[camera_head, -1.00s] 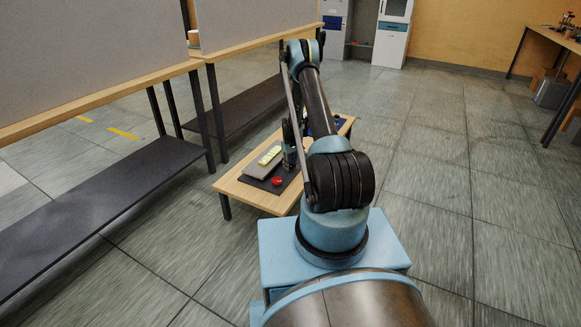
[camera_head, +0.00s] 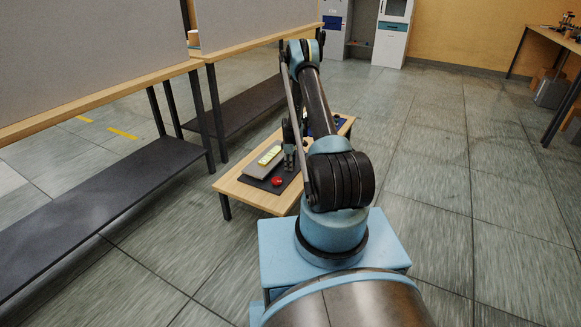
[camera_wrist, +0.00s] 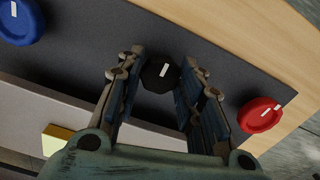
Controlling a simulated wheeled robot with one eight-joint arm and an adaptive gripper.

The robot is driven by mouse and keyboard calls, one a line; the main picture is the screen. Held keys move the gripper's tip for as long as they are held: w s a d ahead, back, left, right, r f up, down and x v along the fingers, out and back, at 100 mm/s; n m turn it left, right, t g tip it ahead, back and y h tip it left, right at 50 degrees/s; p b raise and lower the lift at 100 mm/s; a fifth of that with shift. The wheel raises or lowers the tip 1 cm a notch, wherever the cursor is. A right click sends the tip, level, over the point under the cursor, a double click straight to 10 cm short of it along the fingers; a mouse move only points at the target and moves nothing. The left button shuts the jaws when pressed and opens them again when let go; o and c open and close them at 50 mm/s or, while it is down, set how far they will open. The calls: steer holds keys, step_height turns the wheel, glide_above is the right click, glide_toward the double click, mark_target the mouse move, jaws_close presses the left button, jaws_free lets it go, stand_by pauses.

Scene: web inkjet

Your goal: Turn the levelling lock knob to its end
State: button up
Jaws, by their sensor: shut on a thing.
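In the wrist view a black knob (camera_wrist: 160,79) with a white pointer line sits between the two fingers of my gripper (camera_wrist: 160,66). The fingers are shut on it from both sides. The white line points up and slightly right in that view. In the head view my gripper (camera_head: 289,157) points down over the dark panel (camera_head: 266,186) on the low wooden table; the black knob cannot be made out there. A red knob (camera_wrist: 260,115) with a white line is on the panel to the right in the wrist view, and a blue knob (camera_wrist: 18,20) is at the upper left.
The low table (camera_head: 243,194) carries the panel, a grey box (camera_head: 262,163) with a pale yellow-green top and the red knob, also seen in the head view (camera_head: 276,181). A long bench (camera_head: 135,95) with a dark lower shelf stands left.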

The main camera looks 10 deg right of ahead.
steer(key=shift+s+a, duration=0.1)
steer(key=shift+a, duration=0.05)
steer(key=o, duration=1.1)
step_height(320, 180, up, 12)
steer(key=shift+f, duration=0.1)
stand_by(0.5)
